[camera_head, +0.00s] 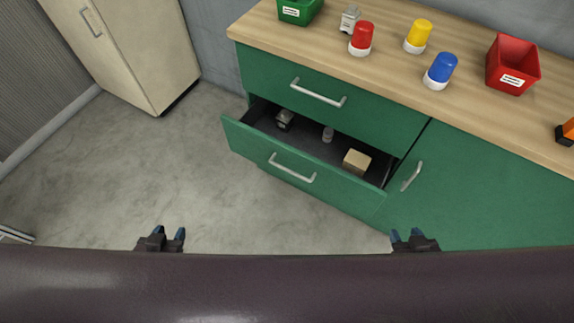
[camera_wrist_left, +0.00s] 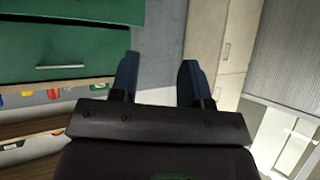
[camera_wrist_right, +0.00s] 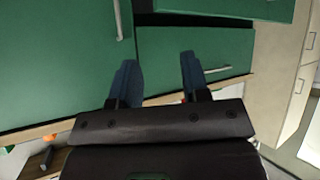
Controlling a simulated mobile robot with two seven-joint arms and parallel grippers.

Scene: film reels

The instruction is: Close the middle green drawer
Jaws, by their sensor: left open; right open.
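The green drawer (camera_head: 256,155) is pulled out of the green cabinet below a shut upper drawer (camera_head: 350,108). Its front carries a silver handle (camera_head: 292,169). Inside lie a tan block (camera_head: 356,162), a small grey object (camera_head: 328,134) and a dark metallic object (camera_head: 285,119). My left gripper (camera_head: 162,239) is open and empty, left of the drawer front and apart from it. My right gripper (camera_head: 409,239) is open and empty, near the lower right end of the drawer front. In the wrist views both pairs of fingers show apart with nothing between them, with green cabinet fronts beyond.
A green cabinet door (camera_head: 485,185) is right of the drawers. A beige cabinet (camera_head: 125,45) stands left. Grey floor between is clear.

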